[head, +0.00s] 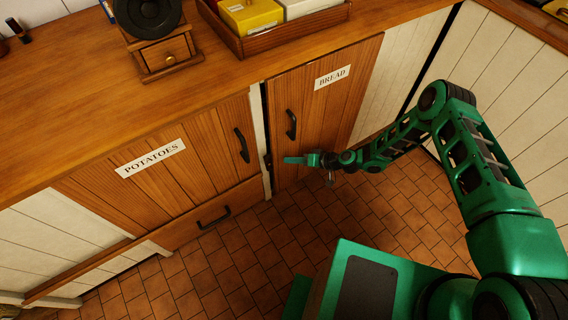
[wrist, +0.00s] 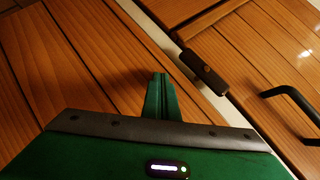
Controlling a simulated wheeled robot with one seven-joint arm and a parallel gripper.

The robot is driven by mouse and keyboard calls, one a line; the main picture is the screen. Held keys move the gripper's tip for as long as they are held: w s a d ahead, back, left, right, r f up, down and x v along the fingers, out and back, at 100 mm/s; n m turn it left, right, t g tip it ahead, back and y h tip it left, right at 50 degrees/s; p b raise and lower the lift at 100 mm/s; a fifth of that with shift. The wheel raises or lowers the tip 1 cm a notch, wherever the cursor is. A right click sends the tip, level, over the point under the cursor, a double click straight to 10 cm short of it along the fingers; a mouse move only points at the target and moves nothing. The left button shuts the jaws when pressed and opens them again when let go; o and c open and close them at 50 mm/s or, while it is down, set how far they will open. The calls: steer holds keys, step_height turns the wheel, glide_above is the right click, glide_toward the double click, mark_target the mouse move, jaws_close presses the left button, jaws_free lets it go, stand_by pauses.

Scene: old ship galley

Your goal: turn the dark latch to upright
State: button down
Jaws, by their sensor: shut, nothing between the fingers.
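The dark latch (wrist: 204,72) is a short bar with a round pivot knob, mounted on the pale strip (wrist: 160,32) between the two cupboard doors. In the wrist view its long side runs roughly along that strip, so it looks close to upright. In the head view the latch (head: 267,161) is a small dark spot left of my gripper. My gripper (head: 292,160) is shut and empty, in front of the lower part of the BREAD door (head: 310,110). In the wrist view my gripper (wrist: 160,78) shows left of the latch, apart from it in the picture.
The tiled floor (head: 250,240) in front is clear.

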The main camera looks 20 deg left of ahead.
steer(key=d, duration=0.8)
steer(key=shift+w+d+r, duration=0.15)
steer(key=shift+w+d, duration=0.25)
steer(key=shift+w, duration=0.05)
steer(key=c, duration=2.1)
jaws_free()
steer(key=shift+d, duration=0.15)
steer(key=o, duration=0.5)
steer(key=shift+s+f, duration=0.15)
steer(key=shift+f, duration=0.2)
steer(key=shift+o, duration=0.6)
steer(key=s+a+f+m+t+h, duration=0.1)
steer(key=s+a+f+t+h, duration=0.1)
steer(key=f, duration=0.6)
steer(key=shift+s+a+f+t+h, duration=0.15)
steer(key=shift+s+t+h, duration=0.65)
steer(key=shift+t, duration=0.4)
steer(key=n+t+y, duration=0.6)
glide_toward(269, 161)
steer(key=x, duration=0.8)
steer(key=shift+s, duration=0.1)
